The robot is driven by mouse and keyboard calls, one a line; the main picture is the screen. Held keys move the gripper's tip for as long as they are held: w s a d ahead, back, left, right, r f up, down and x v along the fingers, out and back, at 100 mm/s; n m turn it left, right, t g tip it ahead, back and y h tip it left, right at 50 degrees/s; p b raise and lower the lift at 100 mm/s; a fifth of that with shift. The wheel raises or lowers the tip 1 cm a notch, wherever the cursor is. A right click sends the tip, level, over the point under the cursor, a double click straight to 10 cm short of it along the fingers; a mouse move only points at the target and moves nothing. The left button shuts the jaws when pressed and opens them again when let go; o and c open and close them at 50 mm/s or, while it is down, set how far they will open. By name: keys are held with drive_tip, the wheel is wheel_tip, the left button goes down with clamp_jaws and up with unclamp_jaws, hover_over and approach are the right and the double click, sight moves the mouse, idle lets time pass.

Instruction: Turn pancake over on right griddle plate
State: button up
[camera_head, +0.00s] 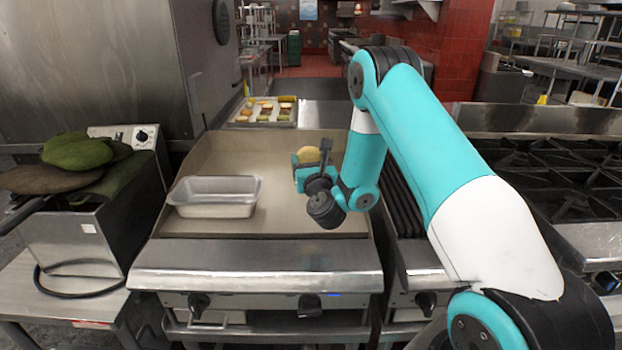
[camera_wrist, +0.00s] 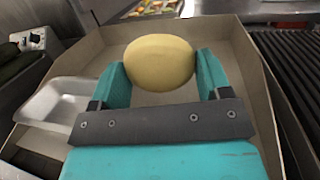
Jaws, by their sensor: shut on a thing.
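A pale yellow, round pancake (camera_wrist: 160,62) is between the two teal fingers of my gripper (camera_wrist: 162,76) in the wrist view, and the fingers are shut on its sides. In the head view the pancake (camera_head: 309,156) shows just behind my gripper (camera_head: 308,168), partly hidden by it. My gripper is over the right part of the flat griddle plate (camera_head: 218,152). I cannot tell whether the pancake touches the plate or is held above it.
A metal loaf pan (camera_head: 214,208) sits on the griddle's left part. A tray with several food items (camera_head: 262,112) stands behind the griddle. A ridged grill (camera_wrist: 290,75) is to the right, with black burners (camera_head: 550,165) beyond. Green and brown cloth-like items (camera_head: 76,152) lie at left.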

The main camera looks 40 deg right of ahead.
drive_tip(key=h+b, duration=0.1)
drive_tip(key=b, duration=0.1)
drive_tip(key=f+m+h+b, duration=0.1)
drive_tip(key=h, duration=0.1)
drive_tip(key=m+h+b, duration=0.1)
drive_tip(key=b, duration=0.1)
drive_tip(key=shift+w+f+t+b, duration=0.15)
drive_tip(key=shift+w+t+b, duration=0.15)
drive_tip(key=shift+w, duration=0.05)
wheel_tip(320, 180, down, 2)
drive_tip(key=h+b, duration=0.1)
drive_tip(key=b, duration=0.2)
drive_tip(key=shift+f+b, duration=0.25)
drive_tip(key=shift+b, duration=0.1)
drive_tip(key=o, duration=1)
drive_tip(key=s+a+b, duration=0.1)
drive_tip(key=s+b, duration=0.1)
drive_tip(key=b, duration=0.1)
drive_tip(key=s+a+b, duration=0.2)
drive_tip(key=s+b, duration=0.1)
drive_tip(key=s+a+b, duration=0.2)
drive_tip(key=b, duration=0.2)
drive_tip(key=shift+s+r, duration=0.25)
drive_tip(key=shift+s, duration=0.1)
